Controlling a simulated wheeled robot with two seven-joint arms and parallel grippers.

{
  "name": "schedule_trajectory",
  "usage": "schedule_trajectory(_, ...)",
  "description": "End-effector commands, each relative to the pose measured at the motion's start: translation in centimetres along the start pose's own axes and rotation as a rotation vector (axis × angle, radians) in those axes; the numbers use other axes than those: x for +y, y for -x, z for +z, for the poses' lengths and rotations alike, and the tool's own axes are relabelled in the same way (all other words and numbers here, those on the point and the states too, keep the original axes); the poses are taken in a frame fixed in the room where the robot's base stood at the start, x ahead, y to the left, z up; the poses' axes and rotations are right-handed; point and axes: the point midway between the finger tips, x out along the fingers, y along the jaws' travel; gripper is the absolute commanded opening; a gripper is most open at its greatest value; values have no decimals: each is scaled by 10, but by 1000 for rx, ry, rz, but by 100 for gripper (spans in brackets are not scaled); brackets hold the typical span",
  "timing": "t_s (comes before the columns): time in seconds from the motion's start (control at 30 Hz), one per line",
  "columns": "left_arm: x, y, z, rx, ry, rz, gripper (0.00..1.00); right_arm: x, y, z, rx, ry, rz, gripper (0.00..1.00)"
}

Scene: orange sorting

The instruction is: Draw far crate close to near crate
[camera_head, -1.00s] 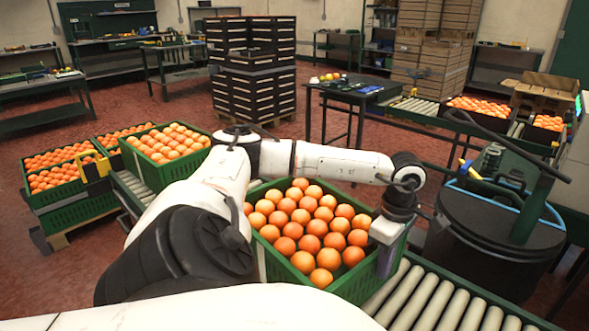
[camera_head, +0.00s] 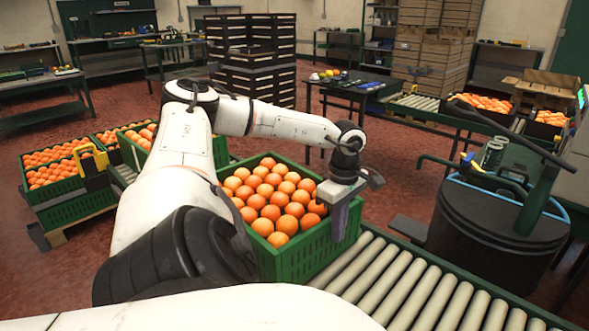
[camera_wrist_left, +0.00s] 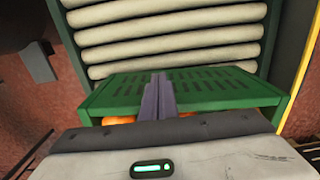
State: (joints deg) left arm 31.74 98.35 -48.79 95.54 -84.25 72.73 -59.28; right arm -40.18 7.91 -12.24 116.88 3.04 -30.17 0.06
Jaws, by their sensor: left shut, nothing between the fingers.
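One green crate (camera_head: 310,257) full of oranges sits on the roller conveyor in the middle of the head view. A second green crate (camera_head: 221,151) of oranges stands farther back to the left, partly hidden behind my left arm. My left gripper (camera_head: 338,232) points down, shut and empty, at the right end wall of the middle crate. In the left wrist view, its fingers (camera_wrist_left: 159,95) lie along the outer face of the slotted green wall (camera_wrist_left: 215,88) and look to touch it. A few oranges show behind that wall. My right gripper is out of view.
Bare conveyor rollers (camera_head: 400,285) extend to the lower right of the middle crate. A dark round bin (camera_head: 495,240) stands to the right. Stacked orange crates (camera_head: 62,205) stand on a pallet at the left. A dark table (camera_head: 350,92) is behind.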

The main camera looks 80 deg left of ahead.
Motion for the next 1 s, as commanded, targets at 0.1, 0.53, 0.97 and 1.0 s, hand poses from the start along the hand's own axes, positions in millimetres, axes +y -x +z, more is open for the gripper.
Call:
schedule_trajectory(0.1, 0, -1, -19, 7, 5, -1, 0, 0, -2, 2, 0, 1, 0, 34)
schedule_trajectory(0.53, 0, 0, -75, 6, 5, 0, 0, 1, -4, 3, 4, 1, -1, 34)
schedule_trajectory(0.97, 0, 0, -128, 5, 4, -1, 0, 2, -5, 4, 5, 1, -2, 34)
schedule_trajectory(1.0, 0, 0, -131, 4, 4, 0, 0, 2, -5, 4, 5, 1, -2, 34)
